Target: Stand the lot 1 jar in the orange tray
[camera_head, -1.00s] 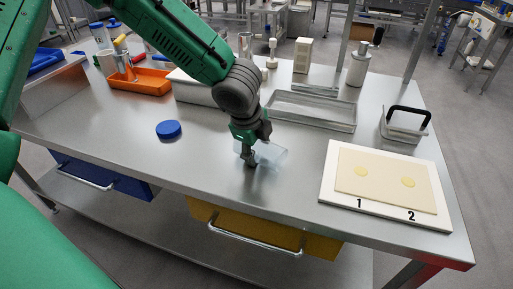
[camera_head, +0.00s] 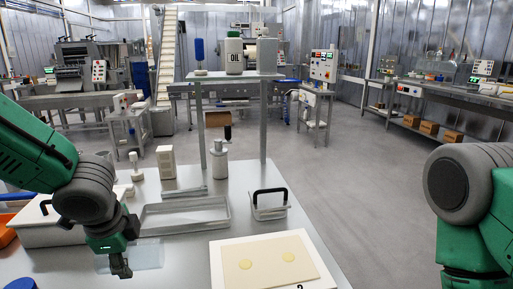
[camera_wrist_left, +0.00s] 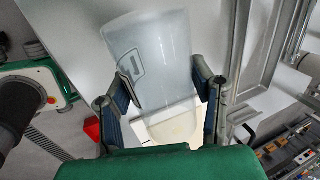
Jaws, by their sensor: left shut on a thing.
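My left gripper (camera_head: 122,268) is shut on a clear, pale jar (camera_head: 150,255), held over the near part of the steel table. In the left wrist view the jar (camera_wrist_left: 165,65) sits between the two fingers, with a small dark-framed mark on its side, too unclear to read surely. Its tilt and its gap to the table are hard to tell.
A white lidded box (camera_head: 40,232) stands between the jar and the orange tray. A grey metal tray (camera_head: 186,229), a black-handled container (camera_head: 270,212) and a white numbered board (camera_head: 222,268) are to the right. A blue disc (camera_head: 22,284) lies at the lower left.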

